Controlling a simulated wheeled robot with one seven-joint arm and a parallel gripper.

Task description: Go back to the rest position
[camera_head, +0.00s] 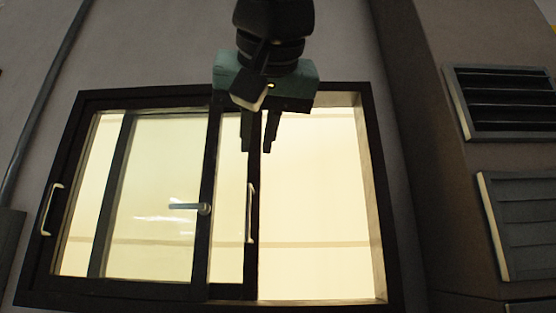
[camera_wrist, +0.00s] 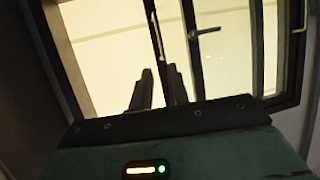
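My gripper (camera_head: 257,149) hangs from my arm at the top middle of the head view, in front of a dark-framed window (camera_head: 377,200). Its two dark fingers point down and stand a little apart, with nothing between them. In the wrist view, my gripper (camera_wrist: 158,80) also shows a narrow gap between the fingers, with the bright window opening behind. The fingers look clear of the window frame, though the exact distance cannot be told.
The sliding panes (camera_head: 208,240) are at the left, and the right part looks open. A grey lever handle (camera_head: 190,207) and white pull handles (camera_head: 250,213) are on the panes. Louvred vents (camera_head: 505,100) are on the right wall. A pipe (camera_head: 45,90) runs at the left.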

